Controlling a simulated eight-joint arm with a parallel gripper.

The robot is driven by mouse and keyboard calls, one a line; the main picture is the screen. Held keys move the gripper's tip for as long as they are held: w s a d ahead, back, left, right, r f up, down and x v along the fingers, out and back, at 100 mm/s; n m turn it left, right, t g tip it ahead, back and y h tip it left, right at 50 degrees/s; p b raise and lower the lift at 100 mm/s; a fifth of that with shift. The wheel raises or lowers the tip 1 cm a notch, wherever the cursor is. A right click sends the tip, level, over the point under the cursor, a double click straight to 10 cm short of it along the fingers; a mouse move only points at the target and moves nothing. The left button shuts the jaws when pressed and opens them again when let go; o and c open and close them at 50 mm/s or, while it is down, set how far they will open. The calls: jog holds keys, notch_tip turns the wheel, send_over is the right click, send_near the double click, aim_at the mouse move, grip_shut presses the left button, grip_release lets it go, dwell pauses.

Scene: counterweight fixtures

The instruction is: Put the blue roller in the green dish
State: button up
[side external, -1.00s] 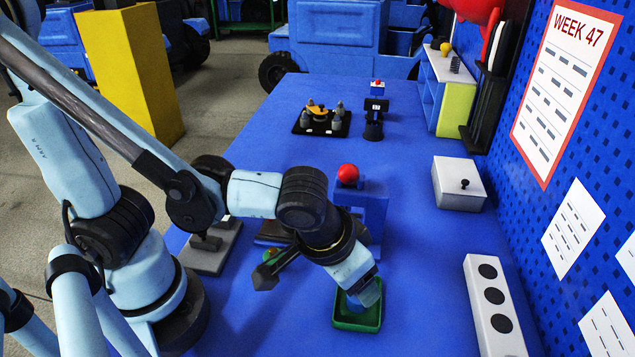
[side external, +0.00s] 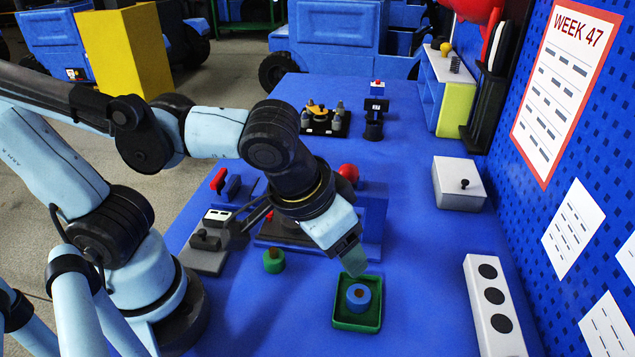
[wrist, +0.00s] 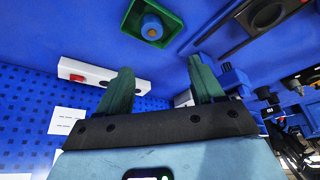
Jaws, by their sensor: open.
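The blue roller (side external: 358,296) stands upright inside the green dish (side external: 343,323) on the blue table. It has a brown centre on top. In the wrist view the roller (wrist: 152,31) also sits within the dish (wrist: 133,14), at the top of the picture. My gripper (side external: 354,268) is above the dish and clear of the roller. The wrist view shows my gripper's two green fingers (wrist: 160,82) spread apart with nothing between them.
A green roller (side external: 273,261) stands on the table left of the dish. A red ball (side external: 348,173) on a blue fixture is behind my gripper. A white box (side external: 458,184) and a white strip with black circles (side external: 495,308) are at the right. Open table surrounds the dish.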

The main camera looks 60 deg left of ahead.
jog(key=w+a+t, duration=0.1)
jog(key=w+a, duration=0.1)
jog(key=a, duration=0.5)
jog(key=w+a+t, duration=0.1)
jog(key=w+a, duration=0.2)
jog(key=a, duration=0.4)
jog(key=shift+w+a+r+t, duration=0.15)
jog(key=shift+a+r+t, duration=0.05)
jog(key=shift+a+t, duration=0.1)
dwell(0.4)
